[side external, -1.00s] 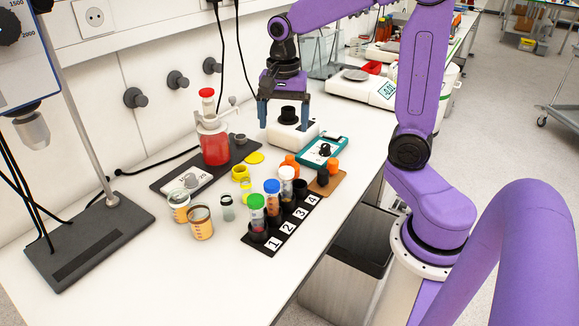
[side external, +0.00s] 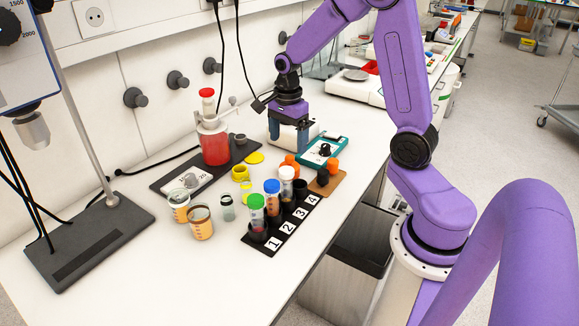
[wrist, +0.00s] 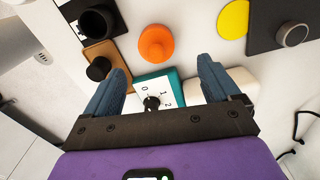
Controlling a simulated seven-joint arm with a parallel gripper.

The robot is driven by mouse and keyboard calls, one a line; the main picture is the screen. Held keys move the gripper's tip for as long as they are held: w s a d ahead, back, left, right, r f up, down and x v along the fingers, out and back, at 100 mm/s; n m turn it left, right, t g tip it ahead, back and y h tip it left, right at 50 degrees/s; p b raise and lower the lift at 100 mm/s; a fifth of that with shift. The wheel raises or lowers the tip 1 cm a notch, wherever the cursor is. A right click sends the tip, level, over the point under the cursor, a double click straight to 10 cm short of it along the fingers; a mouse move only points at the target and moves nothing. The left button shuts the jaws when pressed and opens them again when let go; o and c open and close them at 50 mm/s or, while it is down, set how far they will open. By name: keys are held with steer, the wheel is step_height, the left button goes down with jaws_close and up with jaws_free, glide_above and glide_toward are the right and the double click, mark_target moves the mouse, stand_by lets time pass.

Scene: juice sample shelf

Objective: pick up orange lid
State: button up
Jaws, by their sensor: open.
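The orange lid (side external: 291,160) sits on the white bench, left of a small brown board. In the wrist view the orange lid (wrist: 156,43) is a round disc with a raised middle, lying just beyond the fingertips, roughly centred between them. My gripper (side external: 288,143) is open and empty, pointing down behind the lid, in front of a white device. In the wrist view my gripper (wrist: 163,70) has its two blue-grey fingers spread wide, with a teal-edged dial device between and below them. I cannot tell the exact fingertip height.
A black numbered rack (side external: 272,235) with capped tubes stands in front. A yellow disc (side external: 254,158) lies left of the lid. A teal-edged device (side external: 330,147) stands right of my gripper.

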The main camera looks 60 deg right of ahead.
mark_target(290, 156)
step_height(290, 156, down, 2)
steer(key=shift+f, duration=0.2)
steer(key=f, duration=0.3)
steer(key=shift+s+a+f, duration=0.1)
steer(key=shift+s+f, duration=0.25)
steer(key=shift+f, duration=0.7)
steer(key=c, duration=1.1)
